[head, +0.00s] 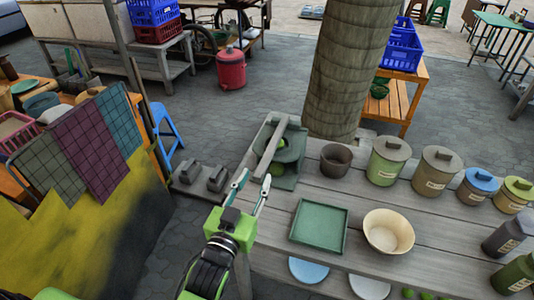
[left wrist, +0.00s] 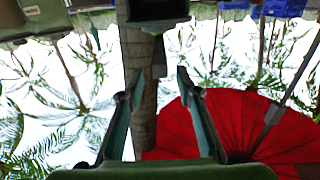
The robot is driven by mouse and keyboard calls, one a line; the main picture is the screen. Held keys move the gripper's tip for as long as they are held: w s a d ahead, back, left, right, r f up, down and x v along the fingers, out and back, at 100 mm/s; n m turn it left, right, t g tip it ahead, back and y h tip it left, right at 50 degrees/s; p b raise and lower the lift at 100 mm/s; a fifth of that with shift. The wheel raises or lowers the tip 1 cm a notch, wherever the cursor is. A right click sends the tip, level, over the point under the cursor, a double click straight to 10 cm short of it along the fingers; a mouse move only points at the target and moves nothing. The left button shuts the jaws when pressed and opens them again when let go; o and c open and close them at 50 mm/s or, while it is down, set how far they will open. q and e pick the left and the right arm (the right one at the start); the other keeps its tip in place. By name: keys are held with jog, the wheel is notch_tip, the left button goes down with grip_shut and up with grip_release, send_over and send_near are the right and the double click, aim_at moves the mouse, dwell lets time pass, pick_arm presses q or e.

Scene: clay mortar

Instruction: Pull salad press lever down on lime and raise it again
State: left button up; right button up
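The salad press (head: 289,155) is a green block at the left end of the grey plank table. Its long grey lever (head: 269,148) slants across its left side. One lime (head: 281,142) shows in the press beside the lever, and another round green lime (head: 276,169) shows at its front. My left gripper (head: 253,181) is in front of the press, with its two pale fingers apart and nothing between them. Its spread fingers also show in the left wrist view (left wrist: 156,80). I cannot tell whether it touches the press. My right gripper is not in view.
A green square tray (head: 320,224), a cream bowl (head: 388,231) and a dark pot (head: 335,160) stand on the table. Several lidded jars (head: 437,171) line its right side. A thick trunk (head: 347,70) rises behind. Dark grey blocks (head: 217,179) sit left of the gripper.

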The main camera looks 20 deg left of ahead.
aim_at(267, 155)
pick_arm(q)
jog(key=w, duration=0.5)
jog(key=w+p, duration=0.1)
jog(key=w, duration=0.4)
jog(key=shift+w+d, duration=0.2)
jog(key=shift+w, duration=0.1)
grip_shut()
